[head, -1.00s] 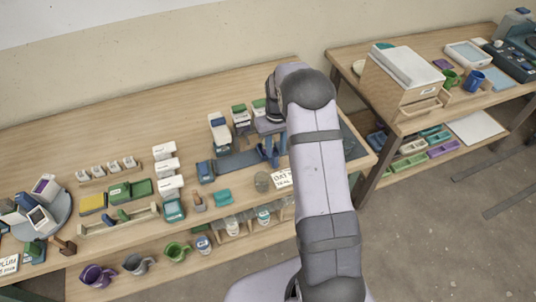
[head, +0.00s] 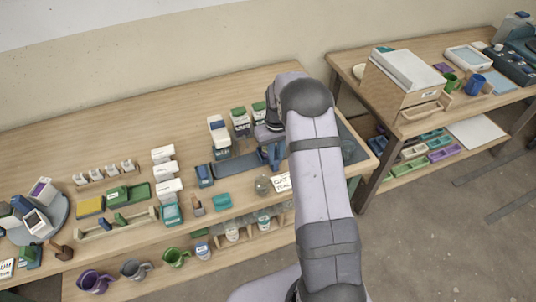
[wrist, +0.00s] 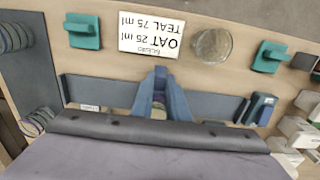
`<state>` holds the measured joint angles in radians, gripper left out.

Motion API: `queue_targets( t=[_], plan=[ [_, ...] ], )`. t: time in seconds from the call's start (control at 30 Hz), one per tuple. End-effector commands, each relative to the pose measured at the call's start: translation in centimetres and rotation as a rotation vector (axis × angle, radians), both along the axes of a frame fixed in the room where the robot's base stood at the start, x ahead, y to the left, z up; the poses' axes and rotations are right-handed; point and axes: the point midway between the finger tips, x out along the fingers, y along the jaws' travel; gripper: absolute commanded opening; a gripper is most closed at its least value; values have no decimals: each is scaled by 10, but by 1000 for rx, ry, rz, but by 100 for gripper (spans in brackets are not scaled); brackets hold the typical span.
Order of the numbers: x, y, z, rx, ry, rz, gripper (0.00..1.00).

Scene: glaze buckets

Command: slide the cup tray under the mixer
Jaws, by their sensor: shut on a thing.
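My gripper (wrist: 159,76) points down at the worktable, its blue fingers together on a small part at the long slate-grey strip. The strip appears to belong to the cup tray (wrist: 105,92) and also shows left of my gripper in the head view (head: 238,163). The grip spot is largely hidden by the fingers. In the head view my gripper (head: 273,156) is partly behind my arm. A white and dark upright device (head: 218,131) stands behind the strip's left end; I cannot tell whether it is the mixer.
A blue block (wrist: 262,108) stands at one strip end. A recipe card (wrist: 149,33), a clear glass (wrist: 212,46) and teal blocks (wrist: 83,30) lie beside the strip. White-and-green cartons (head: 240,120) stand behind. Mugs (head: 95,281) sit on the lower shelf.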

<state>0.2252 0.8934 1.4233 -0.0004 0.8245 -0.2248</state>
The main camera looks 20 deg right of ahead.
Motion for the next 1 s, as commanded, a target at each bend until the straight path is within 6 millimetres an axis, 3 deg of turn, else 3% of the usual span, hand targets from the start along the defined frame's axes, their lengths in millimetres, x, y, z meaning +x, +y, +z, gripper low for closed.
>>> queue_targets(
  t=[1.0],
  plan=[
    [0, 62, 0, 1, 1, 2, 0]
  ],
)
